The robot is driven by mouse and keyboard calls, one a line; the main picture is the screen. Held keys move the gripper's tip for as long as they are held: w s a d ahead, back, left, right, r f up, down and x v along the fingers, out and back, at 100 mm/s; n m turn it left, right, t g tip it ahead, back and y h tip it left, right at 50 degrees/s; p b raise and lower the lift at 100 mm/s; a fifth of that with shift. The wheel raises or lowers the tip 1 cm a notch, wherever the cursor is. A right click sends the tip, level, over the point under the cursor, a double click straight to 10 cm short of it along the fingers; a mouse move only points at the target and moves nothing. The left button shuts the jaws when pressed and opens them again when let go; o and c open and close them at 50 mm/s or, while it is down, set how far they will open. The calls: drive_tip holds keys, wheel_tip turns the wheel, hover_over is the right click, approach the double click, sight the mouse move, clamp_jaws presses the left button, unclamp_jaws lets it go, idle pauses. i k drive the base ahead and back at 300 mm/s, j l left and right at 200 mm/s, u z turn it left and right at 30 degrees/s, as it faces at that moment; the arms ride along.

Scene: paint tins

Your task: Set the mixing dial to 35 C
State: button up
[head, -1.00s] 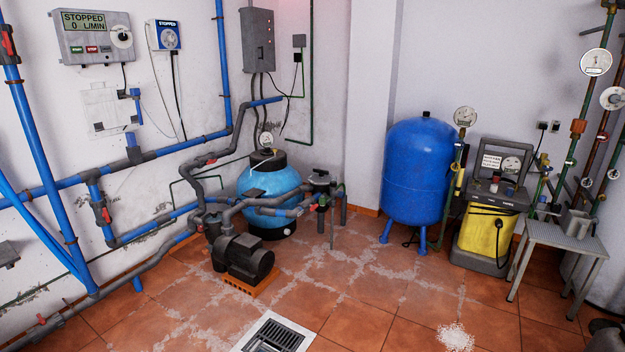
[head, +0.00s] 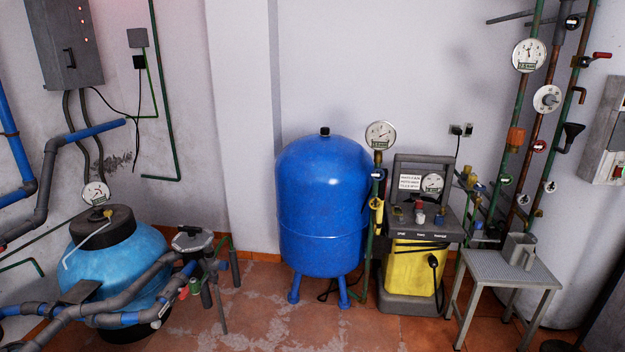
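A round white dial with a grey knob at its centre, likely the mixing dial (head: 547,98), is on the copper-coloured pipe at the upper right of the head view. Its markings are too small to read, so I cannot tell its setting. Above and left of it, a white round gauge (head: 529,55) with a needle and a small green-lettered plate sits on the green pipe. My gripper is not in view.
A grey metal stool (head: 510,267) with a grey jug-like container (head: 520,250) stands below the pipes. A yellow and grey machine (head: 412,272) and a blue tank (head: 322,205) stand left of it. Tiled floor (head: 250,330) is partly clear in front.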

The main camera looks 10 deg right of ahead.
sight(548, 100)
drive_tip(key=i+z, duration=0.3)
drive_tip(key=i, duration=0.3)
drive_tip(key=i+z, duration=0.3)
drive_tip(key=i, duration=0.35)
drive_tip(key=i+j+z, duration=0.3)
drive_tip(key=i, duration=0.3)
